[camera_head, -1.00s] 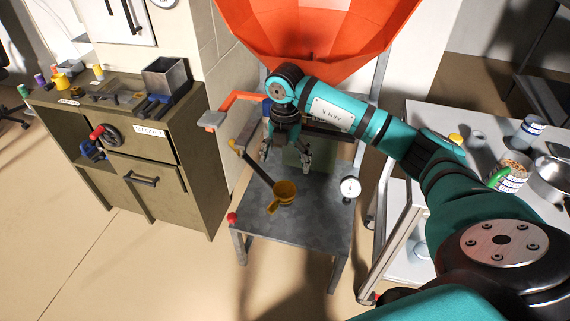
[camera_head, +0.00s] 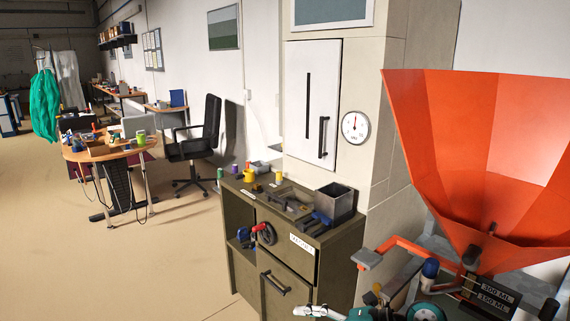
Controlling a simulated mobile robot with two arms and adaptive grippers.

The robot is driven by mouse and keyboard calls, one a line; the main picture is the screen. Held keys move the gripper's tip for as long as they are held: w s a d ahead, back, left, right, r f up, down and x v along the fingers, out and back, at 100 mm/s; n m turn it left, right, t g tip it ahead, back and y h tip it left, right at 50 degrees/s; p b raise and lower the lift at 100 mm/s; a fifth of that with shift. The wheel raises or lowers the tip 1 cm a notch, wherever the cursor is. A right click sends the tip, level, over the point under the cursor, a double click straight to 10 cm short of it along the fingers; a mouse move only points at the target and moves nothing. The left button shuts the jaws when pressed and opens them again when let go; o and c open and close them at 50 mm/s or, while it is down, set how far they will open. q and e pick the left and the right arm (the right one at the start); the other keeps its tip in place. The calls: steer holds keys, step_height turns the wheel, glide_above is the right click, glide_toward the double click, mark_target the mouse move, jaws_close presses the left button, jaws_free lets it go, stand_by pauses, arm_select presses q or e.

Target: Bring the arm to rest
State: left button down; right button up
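Only small parts of my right arm show, at the bottom edge of the head view: teal and black pieces (camera_head: 425,311) at the lower right. A pale metal piece (camera_head: 316,311) beside them, in front of the cabinet's lower corner, looks like part of my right gripper. Its fingers are cut off by the frame, so I cannot tell whether it is open or shut or holds anything. My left arm and gripper are not in view.
The orange hopper (camera_head: 480,170) fills the right side, with an orange lever (camera_head: 405,245) below it. An olive cabinet (camera_head: 330,265) with a grey metal bin (camera_head: 335,203) stands in the middle. Open floor lies at left, before a round table (camera_head: 108,150) and black chair (camera_head: 200,140).

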step_height(320, 180, up, 11)
steer(key=m+t+y, duration=0.4)
steer(key=m+t, duration=0.4)
steer(key=t, duration=0.2)
steer(key=w+d+f+m+t+h, duration=0.1)
steer(key=w+d+m+t+h, duration=0.1)
steer(key=d+m+t+h, duration=0.6)
steer(key=s+d+f+m+g+h, duration=0.3)
steer(key=d+f+m+h, duration=0.15)
steer(key=f+m, duration=0.2)
steer(key=s+d+f+m+g+h, duration=0.3)
steer(key=f+m+g+h, duration=0.15)
steer(key=f+h, duration=0.2)
steer(key=s+f+g+y, duration=0.1)
steer(key=s+f+g, duration=0.5)
steer(key=s, duration=0.4)
steer(key=s+f+g+y, duration=0.1)
steer(key=s+f+g, duration=0.3)
steer(key=s+f, duration=0.45)
step_height(320, 180, down, 22)
steer(key=s+f+g, duration=0.1)
steer(key=s, duration=0.2)
steer(key=s+d+f+g, duration=0.1)
steer(key=s+d+f, duration=0.1)
steer(key=s+f, duration=1.5)
steer(key=shift+d+f, duration=0.15)
steer(key=shift+f, duration=0.3)
